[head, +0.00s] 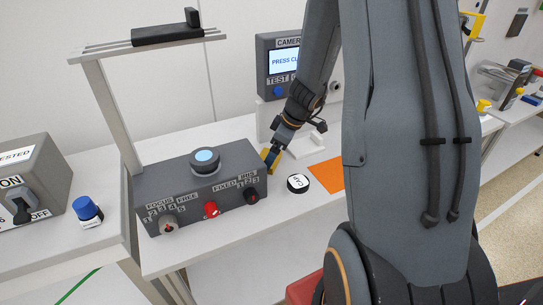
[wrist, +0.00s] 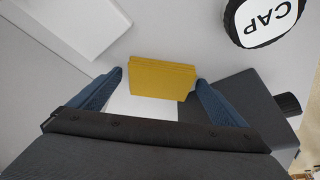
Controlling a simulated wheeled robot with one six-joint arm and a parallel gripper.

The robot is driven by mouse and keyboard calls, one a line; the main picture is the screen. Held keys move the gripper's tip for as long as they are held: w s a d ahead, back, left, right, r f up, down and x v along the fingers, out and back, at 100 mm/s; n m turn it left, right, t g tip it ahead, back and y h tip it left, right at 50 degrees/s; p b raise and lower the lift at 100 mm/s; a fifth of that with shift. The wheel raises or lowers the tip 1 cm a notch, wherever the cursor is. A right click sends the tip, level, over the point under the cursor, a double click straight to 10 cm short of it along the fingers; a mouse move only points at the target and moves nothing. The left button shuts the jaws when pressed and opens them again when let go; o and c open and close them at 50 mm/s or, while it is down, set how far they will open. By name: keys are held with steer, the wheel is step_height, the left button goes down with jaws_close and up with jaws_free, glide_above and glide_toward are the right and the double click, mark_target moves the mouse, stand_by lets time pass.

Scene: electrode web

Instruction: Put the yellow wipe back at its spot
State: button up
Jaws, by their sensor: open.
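The yellow wipe (wrist: 162,78) looks like a small folded block and shows between the fingertips in the wrist view. In the head view the yellow wipe (head: 267,157) is partly hidden by my gripper, at the back right corner of the grey control box. My gripper (wrist: 160,79) is open, one blue finger on each side of the wipe; I cannot tell whether they touch it. In the head view my gripper (head: 273,155) points down beside the box. A white patch (wrist: 142,108) shows between the fingers below the wipe, partly covered.
The grey control box (head: 180,183) with knobs stands close to the gripper. A white-topped CAP disc (head: 298,183) and an orange sheet (head: 328,174) lie to the right on the white bench. The camera screen unit (head: 277,65) stands behind. My arm hides the bench's right part.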

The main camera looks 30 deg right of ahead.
steer(key=shift+r, duration=0.15)
steer(key=b+v, duration=0.2)
steer(key=v, duration=1)
stand_by(0.3)
